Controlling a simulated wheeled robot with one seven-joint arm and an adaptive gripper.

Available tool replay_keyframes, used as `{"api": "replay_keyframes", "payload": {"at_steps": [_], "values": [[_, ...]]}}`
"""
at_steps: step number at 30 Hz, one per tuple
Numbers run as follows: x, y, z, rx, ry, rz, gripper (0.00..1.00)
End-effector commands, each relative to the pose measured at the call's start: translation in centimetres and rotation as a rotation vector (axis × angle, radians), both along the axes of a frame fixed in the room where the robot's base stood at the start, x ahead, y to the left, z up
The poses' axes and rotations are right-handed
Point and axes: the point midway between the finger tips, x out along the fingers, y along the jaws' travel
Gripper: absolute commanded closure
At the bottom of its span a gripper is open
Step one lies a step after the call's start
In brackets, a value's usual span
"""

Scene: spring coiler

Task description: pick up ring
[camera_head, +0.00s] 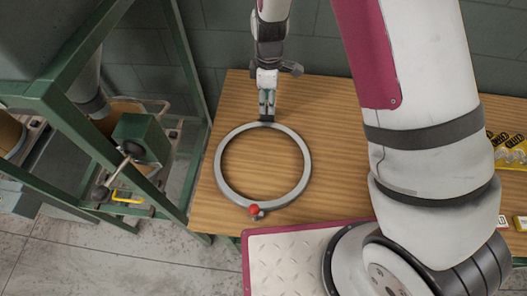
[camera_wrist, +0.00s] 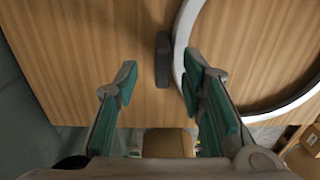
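A large grey ring (camera_head: 220,166) lies on the wooden table (camera_head: 338,150). It has a red knob (camera_head: 253,210) on its near side and a dark block-shaped grip (camera_head: 267,122) on its far side. My gripper (camera_head: 267,108) points down at that far side, over the grip. In the wrist view my gripper (camera_wrist: 158,85) is open and empty, with its green-padded fingers spread. The dark grip (camera_wrist: 163,58) appears between the finger lines, ahead of the tips. The ring's band (camera_wrist: 181,38) passes by the right fingertip; whether they touch I cannot tell.
A green metal frame (camera_head: 62,115) with machinery stands left of the table. Yellow items (camera_head: 510,150) lie at the table's right. My arm covers part of the table's right side. The wood around the ring is clear.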

Motion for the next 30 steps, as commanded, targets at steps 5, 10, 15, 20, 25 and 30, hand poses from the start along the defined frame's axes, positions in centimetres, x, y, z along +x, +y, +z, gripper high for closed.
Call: {"api": "replay_keyframes", "payload": {"at_steps": [5, 10, 15, 20, 25, 30], "values": [[-0.4, 0.0, -2.3, -0.002, 0.002, -0.001, 0.63], [-0.3, 0.0, -3.5, -0.001, 0.001, -0.001, 0.63], [-0.3, 0.1, -3.6, 0.0, 0.0, -0.001, 0.63], [-0.3, 0.1, -3.6, 0.0, 0.0, -0.001, 0.86], [-0.3, 0.1, -3.6, 0.0, 0.0, -0.001, 1.0], [-0.3, 0.1, -3.5, 0.0, 0.0, -0.001, 1.0]]}}
